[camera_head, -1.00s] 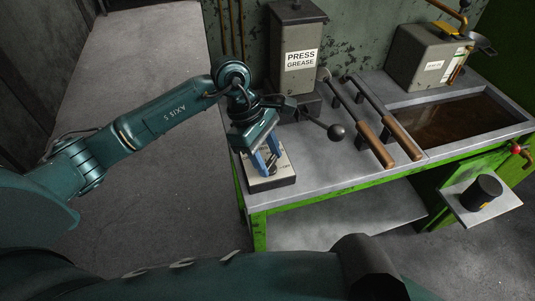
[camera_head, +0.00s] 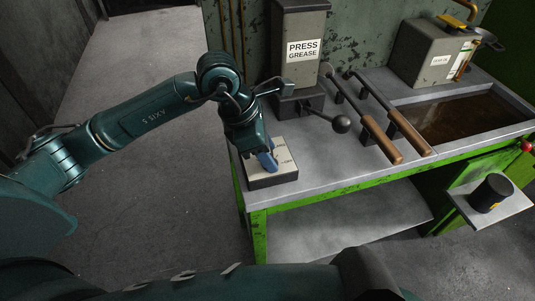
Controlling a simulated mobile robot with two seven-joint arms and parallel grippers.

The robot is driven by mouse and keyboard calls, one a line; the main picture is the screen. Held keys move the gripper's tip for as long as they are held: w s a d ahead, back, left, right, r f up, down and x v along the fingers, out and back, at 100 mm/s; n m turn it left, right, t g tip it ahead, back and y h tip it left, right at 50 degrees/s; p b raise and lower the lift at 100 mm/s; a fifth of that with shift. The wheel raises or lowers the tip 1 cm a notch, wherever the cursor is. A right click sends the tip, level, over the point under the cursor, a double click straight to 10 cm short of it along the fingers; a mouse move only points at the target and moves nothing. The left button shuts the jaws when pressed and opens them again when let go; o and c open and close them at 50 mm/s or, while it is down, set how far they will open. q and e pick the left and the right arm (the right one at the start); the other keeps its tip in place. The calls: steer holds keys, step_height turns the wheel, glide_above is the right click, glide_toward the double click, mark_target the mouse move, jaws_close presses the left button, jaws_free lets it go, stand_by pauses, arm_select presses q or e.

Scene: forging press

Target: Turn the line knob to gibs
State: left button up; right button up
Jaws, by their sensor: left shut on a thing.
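A small box with a pale labelled top plate (camera_head: 285,157) and dark sides sits at the front left corner of the bench. The lettering is partly covered and too small to read fully. My left gripper (camera_head: 267,162) points down over the plate, its blue fingers close together at the plate's middle. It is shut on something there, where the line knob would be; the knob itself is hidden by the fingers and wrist. Which mark the knob points to cannot be seen. My right gripper is not in view.
The grey box marked PRESS GREASE (camera_head: 300,50) stands behind, with a black ball-ended lever (camera_head: 341,123) close to my left gripper's right. Two wooden-handled tools (camera_head: 382,140) lie further right, beside a sunken brown tray (camera_head: 460,118). A black cylinder (camera_head: 490,192) stands on a side shelf.

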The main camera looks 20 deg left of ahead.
arm_select(q)
steer(key=shift+n+b, duration=0.3)
steer(key=shift+n, duration=0.3)
steer(key=shift+n+t, duration=0.4)
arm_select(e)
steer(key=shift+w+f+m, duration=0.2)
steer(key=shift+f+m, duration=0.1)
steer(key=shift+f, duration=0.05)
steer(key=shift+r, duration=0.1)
arm_select(q)
steer(key=shift+y, duration=0.3)
steer(key=o, duration=1)
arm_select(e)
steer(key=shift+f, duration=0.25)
arm_select(q)
steer(key=v, duration=1.3)
steer(key=shift+a+r+b, duration=0.1)
steer(key=shift+r+b, duration=0.05)
steer(key=shift+b, duration=0.25)
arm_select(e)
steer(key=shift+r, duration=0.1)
